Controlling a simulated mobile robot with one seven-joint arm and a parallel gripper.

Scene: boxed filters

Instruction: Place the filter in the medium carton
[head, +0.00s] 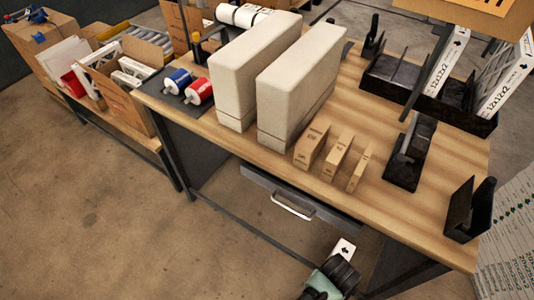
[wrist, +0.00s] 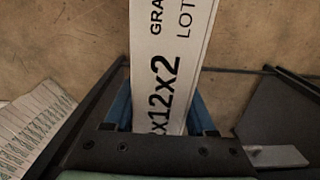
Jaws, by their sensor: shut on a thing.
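The filter shows in the wrist view as a white strip (wrist: 172,45) printed "12x12x2", with more lettering at its far end. My gripper (wrist: 160,112) is shut on it, one blue finger on each side. In the head view my gripper (head: 338,268) is low in front of the workbench, and a white end of the filter (head: 344,249) with a black arrow sticks up from it. Three slim brown cartons of different widths stand on the bench: a wide one (head: 311,145), a middle one (head: 336,158) and a narrow one (head: 359,168). The filter is apart from them.
Two large pale blocks (head: 299,90) stand behind the small cartons on the bench (head: 400,222). Black racks at right hold upright filters (head: 503,84). An open carton (head: 122,104) with white items stands on the left bench. A drawer handle (head: 292,208) juts from the bench front.

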